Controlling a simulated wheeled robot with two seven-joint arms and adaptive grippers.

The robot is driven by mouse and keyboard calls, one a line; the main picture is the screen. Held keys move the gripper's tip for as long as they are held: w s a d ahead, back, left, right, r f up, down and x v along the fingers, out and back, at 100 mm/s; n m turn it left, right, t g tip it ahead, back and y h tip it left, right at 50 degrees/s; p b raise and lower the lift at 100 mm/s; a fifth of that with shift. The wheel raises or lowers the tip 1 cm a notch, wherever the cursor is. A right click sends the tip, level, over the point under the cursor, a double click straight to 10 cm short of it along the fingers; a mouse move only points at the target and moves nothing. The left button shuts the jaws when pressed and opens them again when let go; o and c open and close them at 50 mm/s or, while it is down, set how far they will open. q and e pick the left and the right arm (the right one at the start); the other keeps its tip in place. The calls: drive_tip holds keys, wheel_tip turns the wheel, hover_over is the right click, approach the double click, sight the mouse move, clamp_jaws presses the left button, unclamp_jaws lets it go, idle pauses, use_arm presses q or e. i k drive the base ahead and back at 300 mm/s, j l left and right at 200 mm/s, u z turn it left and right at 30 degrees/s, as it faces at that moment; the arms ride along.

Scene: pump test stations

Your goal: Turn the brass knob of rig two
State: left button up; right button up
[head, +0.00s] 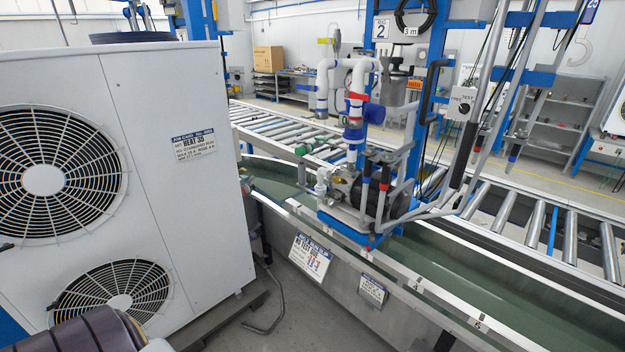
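A sign with the number 2 (381,29) hangs on a blue post behind the pump station. The pump assembly (365,190) stands on a blue base plate (365,235) over the green conveyor, with white pipes rising from it. A small grey box marked FREE and TEST (463,103) with a dark round switch is mounted to its right. Some yellowish metal shows on the pump body, but it is too small to tell whether it is the brass knob. Neither of my grippers is in view.
A large white fan unit (200,235) fills the left side and stands close by. The green conveyor (480,280) with a metal edge runs across the front. A roller conveyor (290,130) lies behind it.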

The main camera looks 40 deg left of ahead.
sight(337, 180)
drive_tip(key=u, duration=0.95)
